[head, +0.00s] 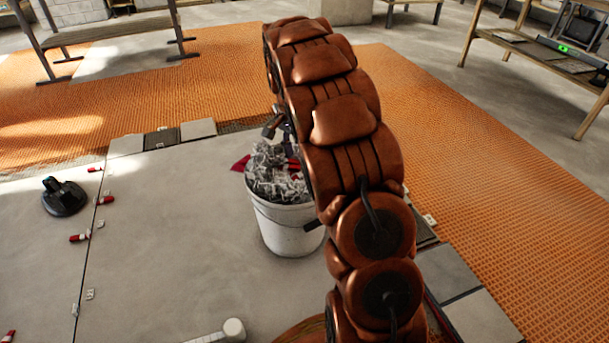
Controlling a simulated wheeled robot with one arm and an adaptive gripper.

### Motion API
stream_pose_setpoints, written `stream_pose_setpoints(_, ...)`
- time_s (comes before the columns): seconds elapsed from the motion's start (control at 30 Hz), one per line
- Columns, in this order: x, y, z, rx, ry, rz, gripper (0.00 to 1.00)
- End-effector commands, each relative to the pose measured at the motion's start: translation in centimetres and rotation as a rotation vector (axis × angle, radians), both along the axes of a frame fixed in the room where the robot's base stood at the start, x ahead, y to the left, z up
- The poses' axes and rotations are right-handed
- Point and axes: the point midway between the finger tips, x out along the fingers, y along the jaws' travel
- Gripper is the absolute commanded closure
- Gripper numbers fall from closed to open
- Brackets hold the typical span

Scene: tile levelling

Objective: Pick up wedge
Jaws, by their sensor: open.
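Several red wedges lie on the grey tiles along the joint at the left, one of them a red wedge (79,238) with a white end. A white bucket (287,232) stands on the tiles left of my arm. It is heaped with clear clips, with a few red pieces among them, and a red wedge (240,164) shows at its left rim. My gripper (273,127) shows in part above the back of the bucket and is open. My arm hides the rest of it and the bucket's right side. I cannot tell whether it touches the heap.
A black suction lifter (64,196) stands on the tiles at the left. Orange matting (480,165) borders the tiles behind and to the right. A wooden table (545,55) stands at the back right. The tiles left of the bucket are mostly clear.

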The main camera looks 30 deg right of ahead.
Motion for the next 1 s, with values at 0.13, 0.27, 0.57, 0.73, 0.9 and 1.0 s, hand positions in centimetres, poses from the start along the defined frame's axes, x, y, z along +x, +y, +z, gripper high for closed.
stream_pose_setpoints(0.13,2.2,-2.1,-1.8,-0.007,-0.017,-0.076,0.48)
stream_pose_setpoints(0.27,3.9,-3.7,-3.3,-0.01,-0.033,-0.143,0.48)
stream_pose_setpoints(0.57,7.4,-7.3,-6.9,-0.009,-0.076,-0.291,0.48)
stream_pose_setpoints(0.73,8.9,-9.1,-8.9,0.0,-0.1,-0.371,0.48)
stream_pose_setpoints(0.9,10.0,-10.3,-10.1,0.009,-0.12,-0.426,0.48)
stream_pose_setpoints(1.0,10.3,-10.6,-10.7,0.012,-0.124,-0.445,0.48)
